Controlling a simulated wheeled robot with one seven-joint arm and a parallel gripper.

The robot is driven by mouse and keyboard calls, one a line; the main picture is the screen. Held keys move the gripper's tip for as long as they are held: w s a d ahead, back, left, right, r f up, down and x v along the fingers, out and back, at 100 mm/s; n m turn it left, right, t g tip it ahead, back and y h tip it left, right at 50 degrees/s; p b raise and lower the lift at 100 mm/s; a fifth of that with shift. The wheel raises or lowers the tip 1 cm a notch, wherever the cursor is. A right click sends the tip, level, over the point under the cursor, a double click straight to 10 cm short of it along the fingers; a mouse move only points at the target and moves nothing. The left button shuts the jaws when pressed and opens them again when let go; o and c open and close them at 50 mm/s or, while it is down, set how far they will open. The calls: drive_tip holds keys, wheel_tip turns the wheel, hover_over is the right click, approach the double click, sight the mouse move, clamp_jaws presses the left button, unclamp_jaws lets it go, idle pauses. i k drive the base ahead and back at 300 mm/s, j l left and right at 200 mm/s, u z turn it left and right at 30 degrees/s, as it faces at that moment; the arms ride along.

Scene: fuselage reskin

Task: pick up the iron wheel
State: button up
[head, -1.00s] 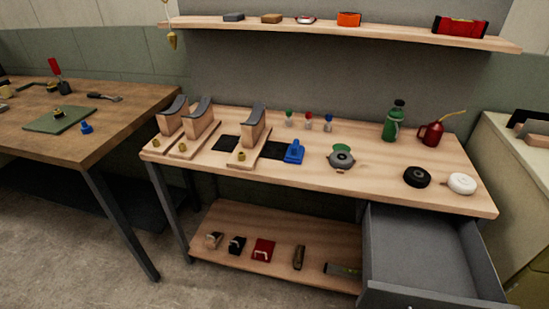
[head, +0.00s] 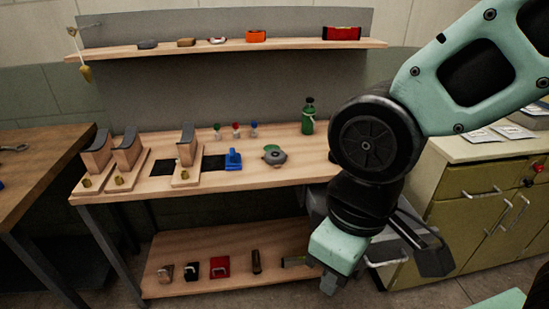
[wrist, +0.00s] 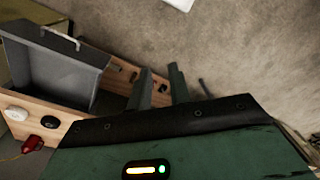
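I cannot tell for sure which thing is the iron wheel. A grey round, wheel-like piece (head: 275,157) with a green top lies on the middle of the bench, right of a blue tool (head: 233,160). In the wrist view, a white disc (wrist: 16,113) lies on the bench near the open drawer. In the head view my arm hides the right end of the bench. My gripper (wrist: 160,86) shows two dark fingers apart with a gap between them and nothing in it.
The open grey drawer (wrist: 58,72) juts from the bench. The lower shelf (head: 200,258) holds several small tools. Curved-top wooden stands (head: 128,152) fill the bench's left end, and a green bottle (head: 308,117) stands at the back. An olive cabinet (head: 475,220) is at right.

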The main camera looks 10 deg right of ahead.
sight(272, 157)
drive_tip(key=i+j, duration=1.4)
